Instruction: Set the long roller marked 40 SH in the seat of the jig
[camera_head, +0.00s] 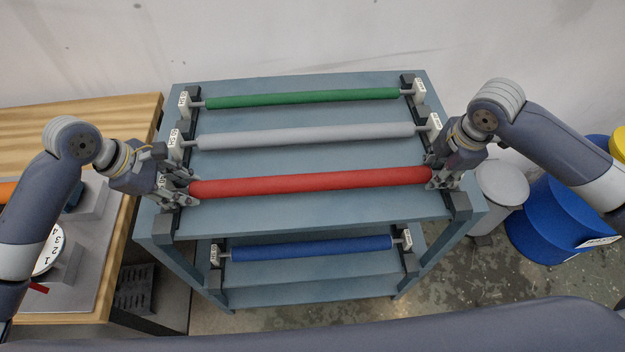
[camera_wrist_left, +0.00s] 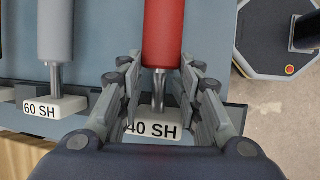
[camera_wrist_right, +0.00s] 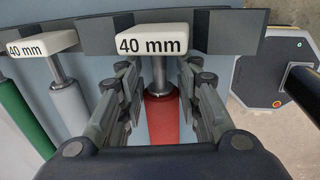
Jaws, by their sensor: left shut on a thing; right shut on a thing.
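The red roller (camera_head: 310,182) lies level across the front of the rack's upper shelf. In the left wrist view its end tag (camera_wrist_left: 152,128) reads 40 SH, and in the right wrist view the tag at its other end (camera_wrist_right: 153,42) reads 40 mm. My left gripper (camera_head: 178,187) is shut on the roller's left shaft end, fingers on both sides. My right gripper (camera_head: 437,177) is shut on the right shaft end. Whether the roller is clear of its rack supports cannot be told. The jig's seat cannot be made out.
A grey roller (camera_head: 305,136) tagged 60 SH and a green roller (camera_head: 300,98) lie behind on the rack (camera_head: 330,215). A blue roller (camera_head: 312,248) lies on the lower shelf. A wooden bench (camera_head: 110,112) at left carries grey equipment. Blue drums (camera_head: 565,215) and a bin (camera_head: 500,190) stand right.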

